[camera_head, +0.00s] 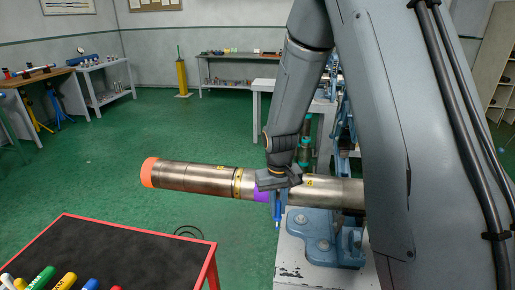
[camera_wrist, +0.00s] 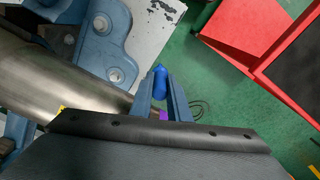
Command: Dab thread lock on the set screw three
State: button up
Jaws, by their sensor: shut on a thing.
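A long steel pipe (camera_head: 200,178) with an orange left end lies nearly level in a blue vise (camera_head: 318,228). My gripper (camera_head: 278,208) is at the pipe's near side, just right of the purple band. A bit of purple (camera_wrist: 163,115) shows between the fingers. I cannot make out set screw three, nor whether the tube touches the pipe.
A red-edged cart with a dark top (camera_head: 120,250) stands at the front left, with several coloured markers (camera_head: 42,277) on it. The vise stands on a worn white bench (camera_head: 290,255). Work tables stand along the back.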

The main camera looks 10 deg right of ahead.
jog(key=w+r+n+t+h+p, duration=0.1)
jog(key=w+r+t+p, duration=0.2)
jog(key=r, duration=1.5)
jog(key=shift+a+r+t, duration=0.2)
jog(key=shift+a+t, duration=0.1)
jog(key=shift+t, duration=0.3)
jog(key=shift+f+h+b, duration=0.15)
jog(key=shift+h+b, duration=0.15)
jog(key=shift+b, duration=0.1)
jog(key=shift+b+x, duration=1.3)
jog(key=shift+x, duration=0.35)
jog(key=shift+f, duration=0.1)
jog(key=shift+w+f+b, duration=0.1)
jog(key=shift+f+b, duration=0.2)
jog(key=shift+b, duration=0.1)
jog(key=shift+w+d+f, duration=0.1)
jog(key=shift+f, duration=0.1)
jog(key=shift+p+v, duration=1.3)
jog(key=shift+v, duration=1.2)
